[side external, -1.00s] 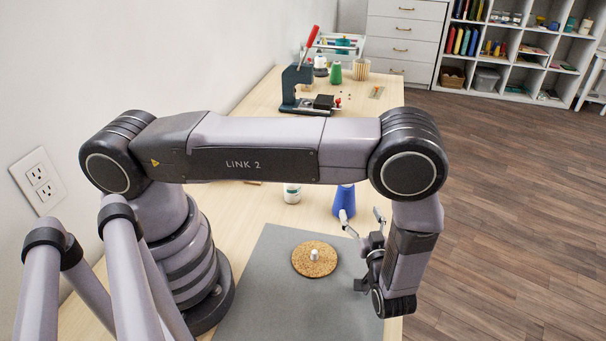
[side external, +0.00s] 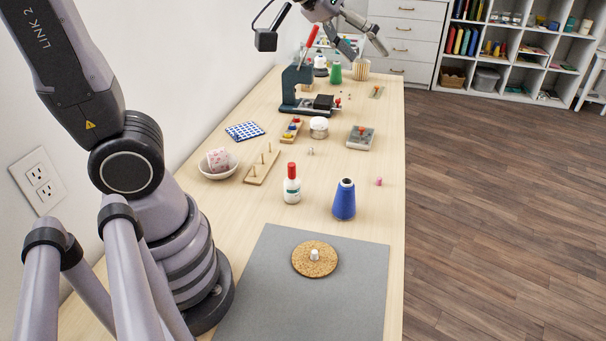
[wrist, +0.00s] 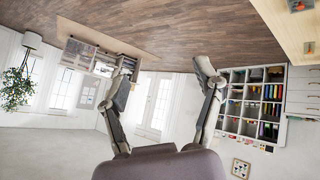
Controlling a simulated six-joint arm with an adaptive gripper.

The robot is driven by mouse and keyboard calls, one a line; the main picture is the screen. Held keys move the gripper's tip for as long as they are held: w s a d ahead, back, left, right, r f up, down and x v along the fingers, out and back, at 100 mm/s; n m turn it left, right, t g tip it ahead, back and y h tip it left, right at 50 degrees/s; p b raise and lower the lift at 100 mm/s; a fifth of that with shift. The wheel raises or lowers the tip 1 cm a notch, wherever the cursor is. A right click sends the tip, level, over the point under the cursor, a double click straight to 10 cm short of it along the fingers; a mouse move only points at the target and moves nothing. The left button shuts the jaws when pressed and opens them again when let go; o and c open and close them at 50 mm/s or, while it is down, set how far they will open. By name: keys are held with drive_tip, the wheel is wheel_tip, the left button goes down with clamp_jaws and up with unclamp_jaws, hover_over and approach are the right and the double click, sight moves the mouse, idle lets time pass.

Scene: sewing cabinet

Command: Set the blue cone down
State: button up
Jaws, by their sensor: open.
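The blue cone (side external: 344,201) stands upright on the wooden table, just beyond the back right part of the grey mat in the side external view. Nothing touches it. My gripper (side external: 354,42) is raised high at the top of that view, far from the cone, with its fingers spread and empty. In the wrist view my gripper (wrist: 158,88) also shows wide open, with nothing between its fingers. The cone does not show in the wrist view.
A cork disc (side external: 301,262) with a small pale peg lies on the grey mat (side external: 262,300). A red-capped bottle (side external: 292,188) stands left of the cone, and a small pink piece (side external: 379,182) lies to its right. A peg board (side external: 262,168) and white bowl (side external: 219,172) are farther left.

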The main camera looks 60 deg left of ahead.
drive_tip(key=s+a+f+m+g+y, duration=0.1)
drive_tip(key=s+a, duration=0.3)
drive_tip(key=s, duration=0.4)
drive_tip(key=s+a+f+m+g+y, duration=0.1)
drive_tip(key=s+a, duration=0.3)
drive_tip(key=s, duration=0.5)
drive_tip(key=shift+s+g+y, duration=0.25)
drive_tip(key=shift+g+y, duration=0.15)
drive_tip(key=shift+y, duration=0.2)
